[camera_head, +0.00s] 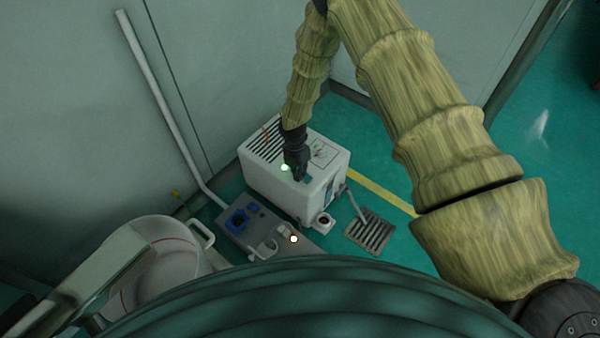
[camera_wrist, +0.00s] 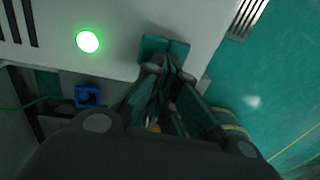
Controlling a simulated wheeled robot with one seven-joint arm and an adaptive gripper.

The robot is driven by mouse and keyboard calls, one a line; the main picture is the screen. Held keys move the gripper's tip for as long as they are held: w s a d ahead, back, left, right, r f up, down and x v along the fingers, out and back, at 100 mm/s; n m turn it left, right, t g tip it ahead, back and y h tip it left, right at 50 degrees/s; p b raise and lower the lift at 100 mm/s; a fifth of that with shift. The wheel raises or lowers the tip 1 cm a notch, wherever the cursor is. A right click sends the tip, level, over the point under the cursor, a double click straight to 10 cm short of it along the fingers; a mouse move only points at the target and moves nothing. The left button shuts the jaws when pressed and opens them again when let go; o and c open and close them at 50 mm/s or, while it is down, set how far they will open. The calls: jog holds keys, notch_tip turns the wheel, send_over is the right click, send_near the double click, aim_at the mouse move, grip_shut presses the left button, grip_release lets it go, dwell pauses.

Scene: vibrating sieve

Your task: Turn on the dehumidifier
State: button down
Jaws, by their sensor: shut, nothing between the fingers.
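The dehumidifier (camera_head: 270,190) is a white box with black vent slots, standing on the floor near the wall. A round green light (camera_head: 284,167) glows on its top; the light also shows in the wrist view (camera_wrist: 88,41). A teal square patch or button (camera_wrist: 163,48) lies on the top near the edge. My gripper (camera_head: 300,177) is shut and empty, pointing down over the box top. In the wrist view its fingertips (camera_wrist: 165,62) are at the teal square and partly cover it. I cannot tell whether they touch it.
A grey unit with a blue socket (camera_head: 237,220) and a small lit lamp (camera_head: 294,239) sits in front of the box. A floor drain grate (camera_head: 369,232) lies to the right. A round white vessel (camera_head: 160,255) stands at the lower left. Open green floor lies right of the box.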

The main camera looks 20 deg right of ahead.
notch_tip(320, 180, up, 13)
jog(key=s+d+p, duration=0.1)
jog(key=p, duration=0.2)
jog(key=shift+s+r, duration=0.15)
jog(key=shift+s, duration=0.05)
dwell(0.5)
jog(key=s+f+m+y, duration=0.1)
jog(key=s+f+m, duration=0.55)
jog(key=s, duration=0.65)
jog(key=s+f+m+y, duration=0.1)
jog(key=s+f+m, duration=0.2)
jog(key=s+m, duration=0.8)
jog(key=s+d+r+m, duration=0.1)
jog(key=s+d+m, duration=0.15)
jog(key=s, duration=0.25)
jog(key=s+d+r+m+t+h, duration=0.1)
jog(key=s+m, duration=0.2)
jog(key=s, duration=0.1)
jog(key=s+d+r+m, duration=0.1)
jog(key=s+m, duration=0.2)
jog(key=s, duration=0.2)
notch_tip(320, 180, up, 14)
jog(key=p, duration=1.5)
jog(key=shift+d+r, duration=0.1)
